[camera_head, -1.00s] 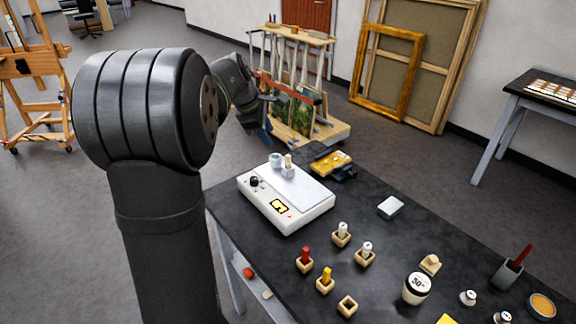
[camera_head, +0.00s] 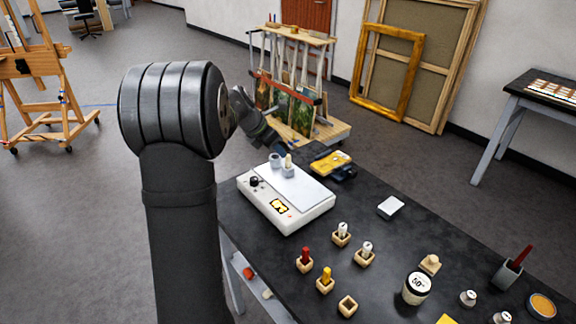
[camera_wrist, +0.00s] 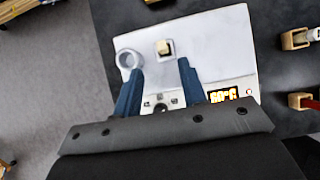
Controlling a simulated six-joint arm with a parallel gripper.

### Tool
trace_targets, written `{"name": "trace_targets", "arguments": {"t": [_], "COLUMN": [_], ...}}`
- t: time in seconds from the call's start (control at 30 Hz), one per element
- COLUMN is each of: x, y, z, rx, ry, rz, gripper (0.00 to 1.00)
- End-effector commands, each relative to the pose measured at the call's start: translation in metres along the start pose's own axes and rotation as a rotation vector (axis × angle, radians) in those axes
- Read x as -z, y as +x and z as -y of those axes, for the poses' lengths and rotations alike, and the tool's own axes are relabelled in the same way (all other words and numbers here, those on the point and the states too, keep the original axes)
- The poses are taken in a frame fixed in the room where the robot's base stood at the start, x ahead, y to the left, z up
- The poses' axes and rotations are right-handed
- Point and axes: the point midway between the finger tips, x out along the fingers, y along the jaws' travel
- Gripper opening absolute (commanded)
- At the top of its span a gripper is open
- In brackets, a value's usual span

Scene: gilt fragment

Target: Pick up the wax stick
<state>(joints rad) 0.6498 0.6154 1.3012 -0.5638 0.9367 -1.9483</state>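A short cream stick (camera_head: 288,160) stands upright in a small square metal holder (camera_head: 288,171) on the white hot plate (camera_head: 285,208). In the wrist view the stick (camera_wrist: 165,47) shows from above, ahead of my fingertips. Red (camera_head: 305,254), yellow (camera_head: 326,274) and two white sticks stand in wooden holders at the front; no label shows which is wax. My gripper (camera_wrist: 160,68) is open and empty, its blue fingers apart over the hot plate. The stick lies beyond the gap between them. In the head view, my arm partly hides the gripper, behind the plate.
A grey ring-shaped cup (camera_head: 275,160) stands close left of the cream stick. The table's middle is fairly clear.

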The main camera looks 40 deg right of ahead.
Motion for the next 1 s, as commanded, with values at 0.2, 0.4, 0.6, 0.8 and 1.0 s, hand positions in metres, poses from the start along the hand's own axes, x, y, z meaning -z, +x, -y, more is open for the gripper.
{"name": "trace_targets", "arguments": {"t": [0.2,0.4,0.6,0.8,1.0], "x": [-0.001,-0.003,-0.007,-0.008,-0.008], "y": [0.020,0.034,0.064,0.073,0.073], "z": [0.000,0.003,0.005,0.005,0.005], "rx": [-0.001,0.002,0.002,-0.001,-0.001], "ry": [0.002,0.002,0.001,0.002,0.002], "rz": [0.000,-0.001,-0.002,0.000,0.000], "gripper": [0.38,0.38,0.38,0.38,0.19]}}
